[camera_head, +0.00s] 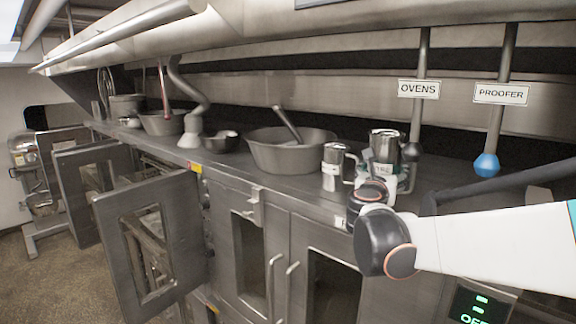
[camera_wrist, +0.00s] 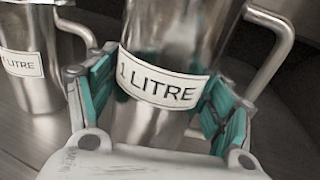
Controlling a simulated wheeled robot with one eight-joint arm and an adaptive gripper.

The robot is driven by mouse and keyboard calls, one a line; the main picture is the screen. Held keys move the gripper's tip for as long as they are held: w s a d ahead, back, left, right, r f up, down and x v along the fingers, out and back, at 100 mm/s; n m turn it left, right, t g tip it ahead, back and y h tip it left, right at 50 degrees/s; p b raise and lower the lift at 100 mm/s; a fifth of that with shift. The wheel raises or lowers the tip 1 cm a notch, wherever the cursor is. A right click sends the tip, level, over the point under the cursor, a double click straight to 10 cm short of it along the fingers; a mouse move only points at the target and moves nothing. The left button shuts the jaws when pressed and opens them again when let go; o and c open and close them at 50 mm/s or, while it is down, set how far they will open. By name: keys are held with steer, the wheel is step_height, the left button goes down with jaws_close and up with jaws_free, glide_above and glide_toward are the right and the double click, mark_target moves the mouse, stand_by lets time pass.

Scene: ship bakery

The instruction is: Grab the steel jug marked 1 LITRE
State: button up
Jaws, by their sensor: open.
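The steel jug marked 1 LITRE (camera_wrist: 165,85) stands upright between my gripper's fingers in the wrist view, its handle to the right. In the head view the same jug (camera_head: 384,145) stands on the counter, its lower part hidden by my arm and gripper. My gripper (camera_head: 386,176) is open around it. In the wrist view the teal finger pads of my gripper (camera_wrist: 160,100) sit on both sides of the jug; I cannot tell whether they touch it.
A second, smaller steel jug (camera_head: 334,168) stands close on the left; its label (camera_wrist: 22,63) ends in LITRE, the start unclear. A large bowl (camera_head: 275,153) with a utensil stands farther left on the steel counter (camera_head: 255,186). Levers under the OVENS (camera_head: 419,88) and PROOFER (camera_head: 501,93) signs hang behind.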

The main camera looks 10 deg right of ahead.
steer(key=shift+w, duration=0.1)
steer(key=c, duration=1)
steer(key=shift+o, duration=0.2)
steer(key=shift+r, duration=0.15)
